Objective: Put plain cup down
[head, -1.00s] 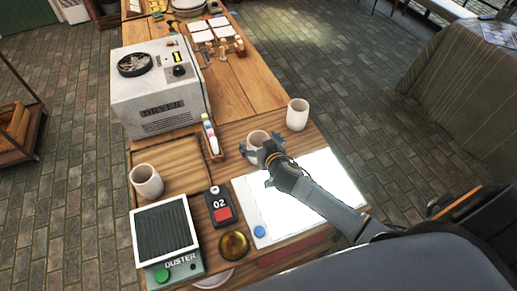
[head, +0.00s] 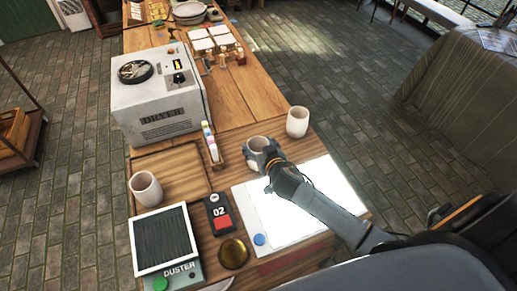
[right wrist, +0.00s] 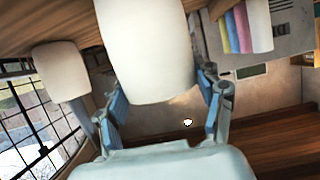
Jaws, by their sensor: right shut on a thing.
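A plain pale cup (head: 258,144) stands upright in the grasp of my right gripper (head: 262,160), just behind the white lit panel in the head view. In the right wrist view the cup (right wrist: 148,55) fills the space between the two fingers (right wrist: 160,100), and its far part is cut off by the frame's top. The gripper is shut on it. Whether the cup's base touches the table cannot be told. A second pale cup (head: 297,122) stands to the right and behind, and shows in the wrist view (right wrist: 62,72). A third cup (head: 146,187) stands at the left. My left gripper is not in view.
The white panel (head: 300,205) lies in front of the held cup. A pen holder (head: 212,145) and the dryer (head: 158,95) stand to the left.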

